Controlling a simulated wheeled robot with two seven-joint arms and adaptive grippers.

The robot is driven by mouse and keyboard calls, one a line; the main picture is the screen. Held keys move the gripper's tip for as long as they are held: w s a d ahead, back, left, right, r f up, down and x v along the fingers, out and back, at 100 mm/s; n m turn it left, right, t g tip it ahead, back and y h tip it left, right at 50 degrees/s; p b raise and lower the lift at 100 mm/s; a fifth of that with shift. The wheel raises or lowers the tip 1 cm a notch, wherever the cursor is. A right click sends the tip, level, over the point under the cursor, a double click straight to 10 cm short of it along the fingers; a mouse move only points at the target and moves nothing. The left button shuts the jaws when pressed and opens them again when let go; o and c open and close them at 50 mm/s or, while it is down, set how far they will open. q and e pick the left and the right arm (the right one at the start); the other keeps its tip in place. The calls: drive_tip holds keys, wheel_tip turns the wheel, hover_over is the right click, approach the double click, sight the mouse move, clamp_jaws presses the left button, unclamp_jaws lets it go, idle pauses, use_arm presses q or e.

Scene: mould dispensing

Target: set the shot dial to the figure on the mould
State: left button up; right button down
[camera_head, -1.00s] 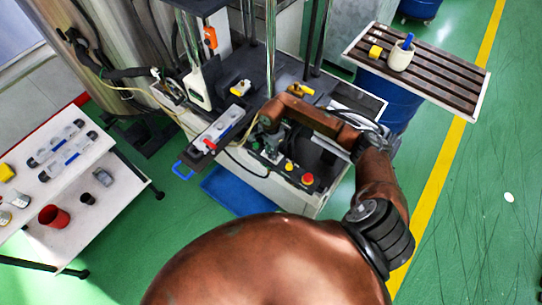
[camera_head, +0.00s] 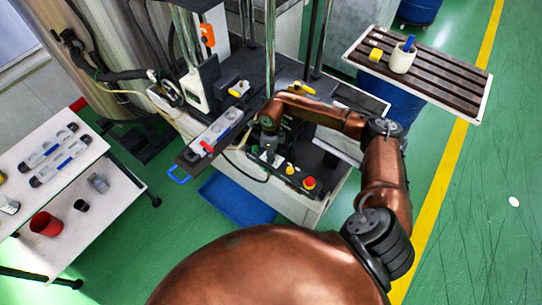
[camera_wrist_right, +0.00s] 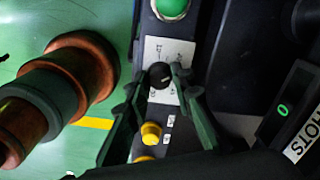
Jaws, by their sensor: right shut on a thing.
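My right gripper (camera_head: 266,143) reaches down to the control panel (camera_head: 290,182) at the front of the machine. In the right wrist view, its two dark fingers (camera_wrist_right: 160,88) are shut on a small black dial knob (camera_wrist_right: 160,73), one on each side. A pale scale plate lies around the dial; its marks are too small to read. A counter display (camera_wrist_right: 282,109) beside the word "HOTS" shows a green 0. My left gripper is out of view.
A green button (camera_wrist_right: 172,7) and a yellow button (camera_wrist_right: 151,133) sit close to the dial. A red stop button (camera_head: 309,183) is on the panel. A white cart (camera_head: 125,205) stands left, a slatted table (camera_head: 440,79) at the back right.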

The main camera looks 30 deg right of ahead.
drive_tip(key=m, duration=0.5)
drive_tip(key=shift+m, duration=0.3)
drive_tip(key=m, duration=0.6)
drive_tip(key=shift+w, duration=0.1)
idle(0.3)
drive_tip(key=c, duration=1.7)
unclamp_jaws()
drive_tip(key=shift+o, duration=0.2)
wheel_tip(320, 180, up, 12)
